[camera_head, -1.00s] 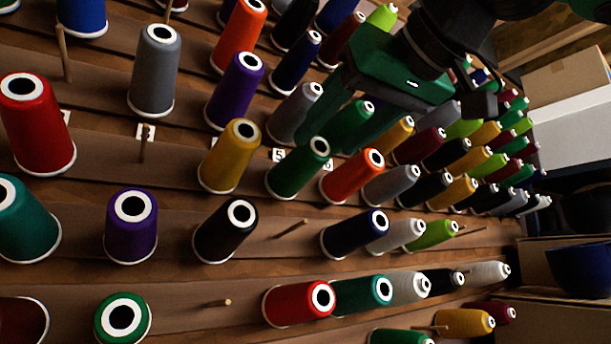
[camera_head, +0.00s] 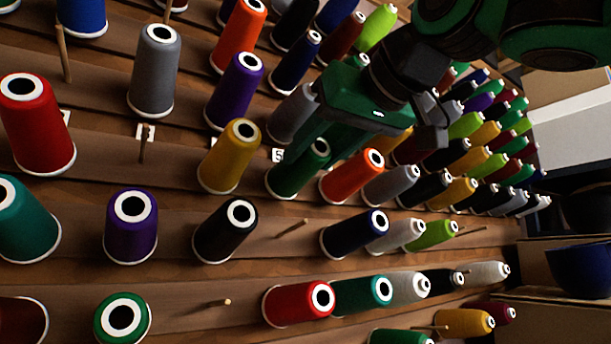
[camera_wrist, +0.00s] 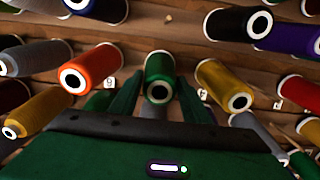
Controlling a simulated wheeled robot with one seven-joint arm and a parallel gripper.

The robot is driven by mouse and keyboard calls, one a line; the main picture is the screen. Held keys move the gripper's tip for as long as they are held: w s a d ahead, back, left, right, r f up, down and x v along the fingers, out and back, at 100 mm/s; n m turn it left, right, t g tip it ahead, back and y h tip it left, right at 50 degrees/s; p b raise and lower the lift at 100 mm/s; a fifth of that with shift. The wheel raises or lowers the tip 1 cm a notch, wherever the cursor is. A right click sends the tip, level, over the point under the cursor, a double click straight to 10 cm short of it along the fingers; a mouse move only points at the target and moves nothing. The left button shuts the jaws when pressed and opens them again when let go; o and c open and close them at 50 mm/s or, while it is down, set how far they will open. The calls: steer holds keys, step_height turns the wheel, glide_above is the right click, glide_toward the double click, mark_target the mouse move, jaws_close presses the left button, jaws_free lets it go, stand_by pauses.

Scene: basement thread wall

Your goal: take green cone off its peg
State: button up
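A green cone (camera_head: 290,174) with a white rim and a dark hole in its end sits on the thread wall, between a yellow cone and an orange cone. In the wrist view the green cone (camera_wrist: 159,68) is in the middle, with its holed end facing the camera. My gripper (camera_head: 318,150) is open at this cone. In the wrist view one green finger of my gripper (camera_wrist: 160,82) is on each side of it. I cannot tell whether either finger touches it. Part of the cone is hidden by a finger in the head view. Its peg is hidden.
A yellow cone (camera_head: 229,158) and an orange cone (camera_head: 350,178) stand close on either side. A navy cone (camera_head: 352,236) is below. Other green cones, such as one at the bottom left (camera_head: 122,318), are elsewhere. A bare peg (camera_head: 292,229) sticks out below.

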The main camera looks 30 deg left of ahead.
steer(key=shift+v, duration=1.05)
steer(key=v, duration=0.9)
steer(key=shift+f, duration=0.1)
steer(key=d+r, duration=0.1)
steer(key=s+d+r, duration=0.1)
steer(key=d, duration=0.1)
steer(key=shift+s+d+r, duration=0.3)
steer(key=shift+s+r, duration=0.05)
steer(key=shift+r, duration=0.05)
stand_by(0.3)
